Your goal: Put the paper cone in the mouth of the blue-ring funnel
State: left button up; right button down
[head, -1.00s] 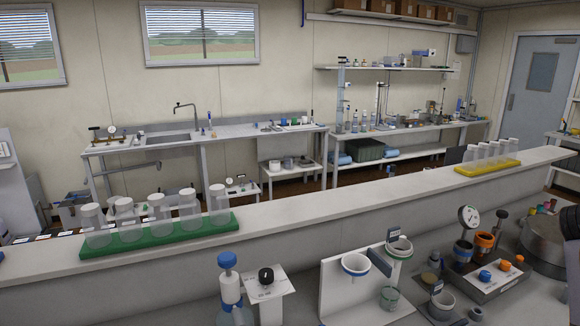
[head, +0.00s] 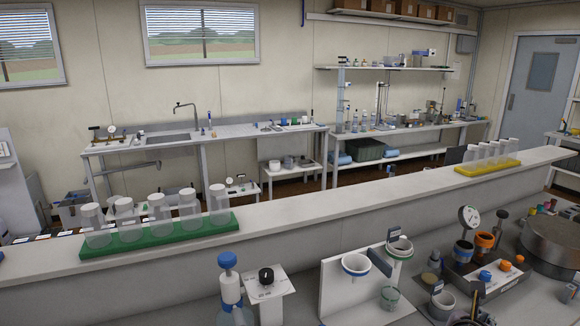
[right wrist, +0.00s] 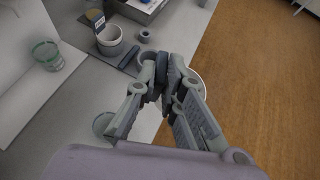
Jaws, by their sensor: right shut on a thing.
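The blue-ring funnel (head: 355,264) sits in a white stand (head: 338,289) in the lower middle of the head view, its mouth open upward. A green-ring funnel (head: 399,247) is just right of it. In the right wrist view my right gripper (right wrist: 168,68) is shut on a pale, round-rimmed thing, apparently the paper cone (right wrist: 203,84), mostly hidden behind the fingers. It is above the bench near its edge. The blue-ring funnel cannot be made out in the right wrist view. My left gripper is not in view.
An instrument block with orange knobs (head: 490,274) stands right of the funnels. A raised ledge (head: 300,207) runs behind.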

jog(key=s+a+f+n+t+y+b, duration=0.1)
jog(key=s+a, duration=0.4)
jog(key=a, duration=0.5)
jog(key=s+a+f+n+t+y+b, duration=0.1)
jog(key=s+a+n+y+b, duration=0.1)
jog(key=s+a, duration=0.4)
jog(key=a+n+b, duration=0.1)
jog(key=a, duration=0.3)
jog(key=shift+f+t, duration=0.2)
jog(key=shift+t, duration=0.1)
